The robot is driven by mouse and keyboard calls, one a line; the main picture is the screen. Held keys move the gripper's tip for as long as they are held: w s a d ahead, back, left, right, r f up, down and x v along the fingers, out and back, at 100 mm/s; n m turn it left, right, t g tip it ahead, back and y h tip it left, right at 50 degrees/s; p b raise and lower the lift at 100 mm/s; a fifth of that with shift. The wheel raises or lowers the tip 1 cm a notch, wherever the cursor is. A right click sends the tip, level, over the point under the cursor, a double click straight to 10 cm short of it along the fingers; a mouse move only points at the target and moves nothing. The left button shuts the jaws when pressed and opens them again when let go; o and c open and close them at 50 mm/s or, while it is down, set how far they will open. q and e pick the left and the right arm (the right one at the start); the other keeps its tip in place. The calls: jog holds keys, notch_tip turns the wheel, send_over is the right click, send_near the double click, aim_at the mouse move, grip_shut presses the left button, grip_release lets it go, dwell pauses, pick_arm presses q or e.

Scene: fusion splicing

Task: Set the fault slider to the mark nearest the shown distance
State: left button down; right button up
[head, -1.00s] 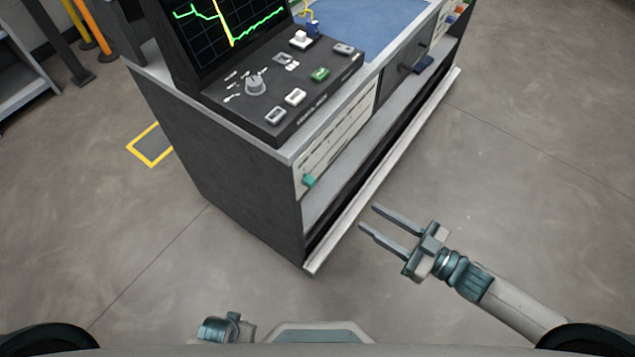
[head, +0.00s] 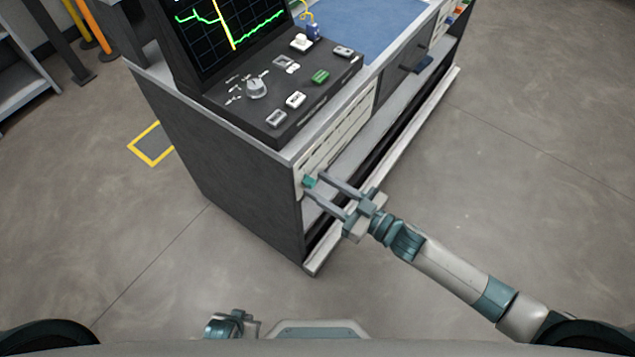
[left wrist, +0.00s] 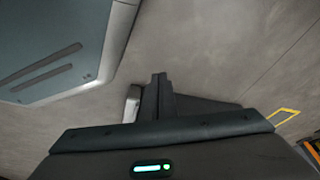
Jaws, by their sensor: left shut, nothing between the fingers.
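The fault slider's teal knob (head: 309,182) sits at the left end of the pale scale strip (head: 338,138) on the bench front. My right gripper (head: 314,183) is open, its two fingers apart, with the tips at the knob, one on either side in the picture. Whether they touch it I cannot tell.
A control panel (head: 290,85) with a knob and several buttons lies on the bench top, above the strip. A blue mat (head: 375,25) lies behind. A pale ledge (head: 390,178) runs along the bench's foot. The floor to the right is clear.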

jog(key=shift+w+a, duration=0.3)
jog(key=shift+a, duration=0.05)
jog(key=shift+w+a, duration=0.15)
jog(key=shift+a, duration=0.15)
pick_arm(q)
jog(key=shift+s+d+f, duration=0.15)
jog(key=shift+s+d, duration=0.2)
jog(key=shift+s, duration=0.15)
